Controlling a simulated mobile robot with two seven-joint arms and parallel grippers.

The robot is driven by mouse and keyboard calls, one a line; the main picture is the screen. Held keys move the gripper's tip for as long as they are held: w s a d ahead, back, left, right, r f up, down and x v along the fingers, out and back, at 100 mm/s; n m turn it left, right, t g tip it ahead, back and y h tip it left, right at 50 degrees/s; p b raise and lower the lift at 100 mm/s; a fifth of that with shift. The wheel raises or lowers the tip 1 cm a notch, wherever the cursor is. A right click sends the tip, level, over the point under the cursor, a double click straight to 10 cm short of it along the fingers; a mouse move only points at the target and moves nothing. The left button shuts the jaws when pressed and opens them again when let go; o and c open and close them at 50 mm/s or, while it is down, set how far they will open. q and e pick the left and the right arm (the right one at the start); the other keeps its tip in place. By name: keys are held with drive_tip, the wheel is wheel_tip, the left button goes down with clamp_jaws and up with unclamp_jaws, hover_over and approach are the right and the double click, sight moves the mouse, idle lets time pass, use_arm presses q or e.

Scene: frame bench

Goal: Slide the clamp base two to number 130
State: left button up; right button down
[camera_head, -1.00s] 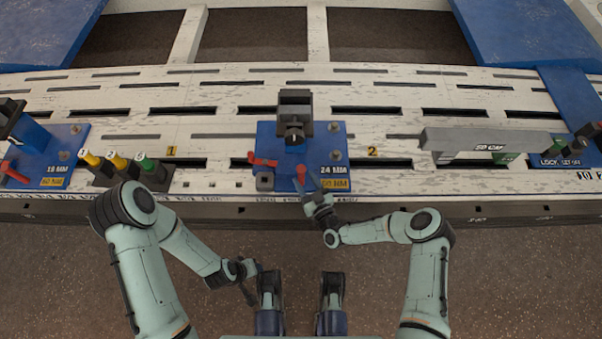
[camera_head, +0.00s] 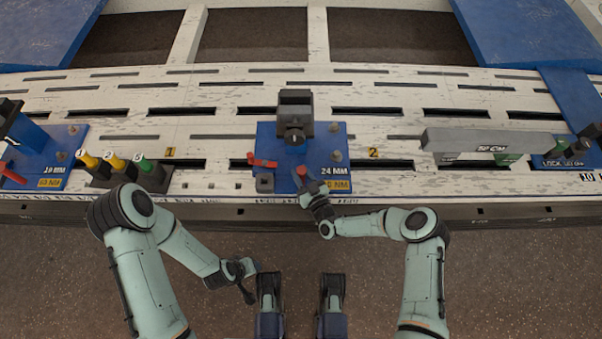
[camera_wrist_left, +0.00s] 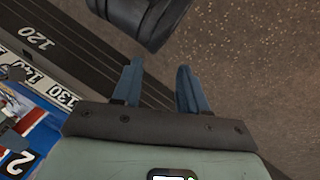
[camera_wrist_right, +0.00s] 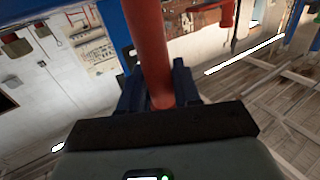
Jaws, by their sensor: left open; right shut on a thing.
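The middle blue clamp base (camera_head: 270,148), marked 24 MM, sits on the white bench and carries a dark clamp block (camera_head: 295,115). A red handle (camera_head: 301,171) stands at its front edge. My right gripper (camera_head: 308,188) is at this handle. In the right wrist view, its fingers are shut on the red handle (camera_wrist_right: 151,50). My left gripper (camera_head: 248,292) is open and empty in front of the bench.
A yellow 2 mark (camera_head: 372,152) is on the bench right of the base. Yellow, orange and green-topped pegs (camera_head: 118,162) stand left of it. A grey bar (camera_head: 490,141) lies to the right. Other blue bases stand at far left (camera_head: 60,150) and far right (camera_head: 560,161).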

drive_tip(key=shift+h, duration=0.3)
drive_tip(key=d+b, duration=0.1)
drive_tip(key=d, duration=0.9)
drive_tip(key=shift+d, duration=0.35)
drive_tip(key=shift+a, duration=0.25)
drive_tip(key=c, duration=0.9)
unclamp_jaws()
drive_tip(key=shift+w, duration=0.1)
use_arm(q)
drive_tip(key=shift+w+a+f+t, duration=0.15)
drive_tip(key=shift+w+a+f, duration=0.1)
drive_tip(key=shift+w, duration=0.2)
drive_tip(key=shift+w+a+f+t, duration=0.15)
drive_tip(key=shift+w+f, duration=0.1)
drive_tip(key=shift+w, duration=0.15)
use_arm(e)
drive_tip(key=shift+a, duration=0.1)
